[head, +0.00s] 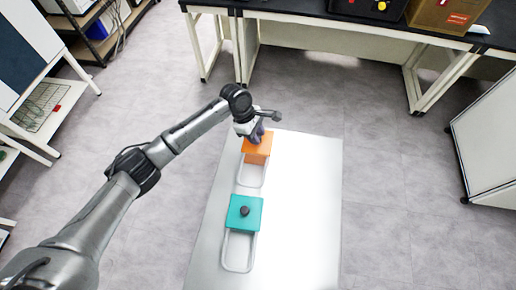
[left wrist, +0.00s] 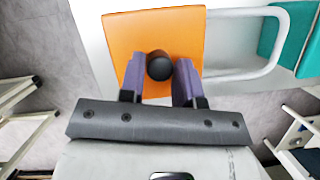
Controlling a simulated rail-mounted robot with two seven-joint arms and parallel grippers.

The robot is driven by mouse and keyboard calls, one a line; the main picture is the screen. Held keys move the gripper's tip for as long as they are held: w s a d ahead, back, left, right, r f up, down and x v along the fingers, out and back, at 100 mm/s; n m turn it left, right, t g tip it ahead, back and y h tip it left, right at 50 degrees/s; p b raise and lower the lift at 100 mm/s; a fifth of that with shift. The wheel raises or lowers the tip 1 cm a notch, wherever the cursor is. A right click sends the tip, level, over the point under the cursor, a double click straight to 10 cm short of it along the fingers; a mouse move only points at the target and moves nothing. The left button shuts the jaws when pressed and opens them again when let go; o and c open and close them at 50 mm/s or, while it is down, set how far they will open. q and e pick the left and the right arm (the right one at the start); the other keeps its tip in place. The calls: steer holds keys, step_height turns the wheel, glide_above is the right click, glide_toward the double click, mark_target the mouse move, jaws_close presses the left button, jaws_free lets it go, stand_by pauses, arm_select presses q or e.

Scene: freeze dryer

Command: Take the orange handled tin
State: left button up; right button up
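The orange handled tin (head: 257,152) is at the far end of a white table, with a pale loop handle (head: 251,178) on its near side. In the left wrist view its orange top (left wrist: 185,28) carries a black round knob (left wrist: 160,65). My left gripper (head: 258,133) is over the tin from above. Its two purple fingers (left wrist: 160,78) are on either side of the knob and appear to touch it. The head view does not show whether the tin is clear of the table. My right gripper is in neither view.
A teal tin (head: 236,217) with a dark knob and its own loop handle stands nearer on the white table (head: 300,215). The table's right side is bare. A black-topped bench (head: 300,10) stands at the back, and a white cabinet (head: 490,140) at the right.

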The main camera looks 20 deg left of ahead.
arm_select(q)
jaws_close()
steer(key=shift+r, duration=0.2)
stand_by(0.3)
